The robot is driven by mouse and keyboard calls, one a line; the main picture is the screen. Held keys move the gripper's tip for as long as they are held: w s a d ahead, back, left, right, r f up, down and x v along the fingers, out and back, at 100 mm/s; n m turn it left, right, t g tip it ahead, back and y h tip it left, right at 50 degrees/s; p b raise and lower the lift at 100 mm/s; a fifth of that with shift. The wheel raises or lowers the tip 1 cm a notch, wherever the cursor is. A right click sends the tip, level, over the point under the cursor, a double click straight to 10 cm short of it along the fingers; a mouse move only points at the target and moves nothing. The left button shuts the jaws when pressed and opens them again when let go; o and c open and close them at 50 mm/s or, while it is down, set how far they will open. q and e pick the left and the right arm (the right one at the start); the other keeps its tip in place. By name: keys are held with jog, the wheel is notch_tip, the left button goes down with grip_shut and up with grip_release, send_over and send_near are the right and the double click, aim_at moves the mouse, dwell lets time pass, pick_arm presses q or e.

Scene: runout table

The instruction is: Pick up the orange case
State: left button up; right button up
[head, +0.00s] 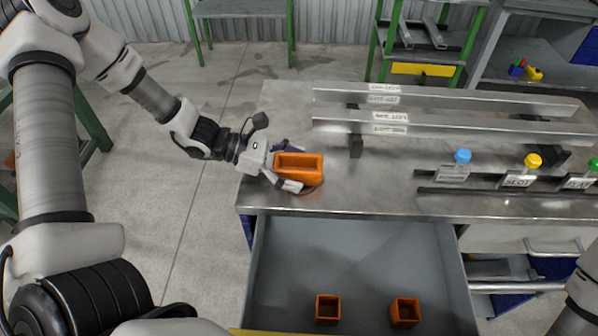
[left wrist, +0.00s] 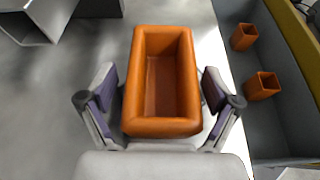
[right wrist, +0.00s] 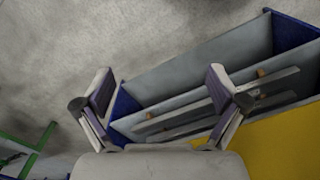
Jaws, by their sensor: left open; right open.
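The orange case (head: 298,168) is an open-topped rectangular box on the left end of the metal table. My left gripper (head: 278,170) is at its left end, with one finger on each side of it. In the left wrist view the case (left wrist: 163,128) lies between the open fingers of the left gripper (left wrist: 160,105), with a gap visible on both sides. My right gripper (right wrist: 160,95) is open and empty in the right wrist view, away from the case.
An open grey drawer (head: 350,262) below the table's front edge holds two small orange boxes (head: 328,309) (head: 404,312). Metal rails (head: 450,100) run along the table's back. Blue, yellow and green knobs (head: 463,156) stand at the right. Bare tabletop (head: 370,190) lies right of the case.

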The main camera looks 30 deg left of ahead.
pick_arm(q)
jog(key=shift+s+r, duration=0.15)
jog(key=shift+a, duration=0.15)
jog(key=shift+c, duration=1.4)
jog(key=c, duration=0.9)
jog(key=shift+c, duration=0.2)
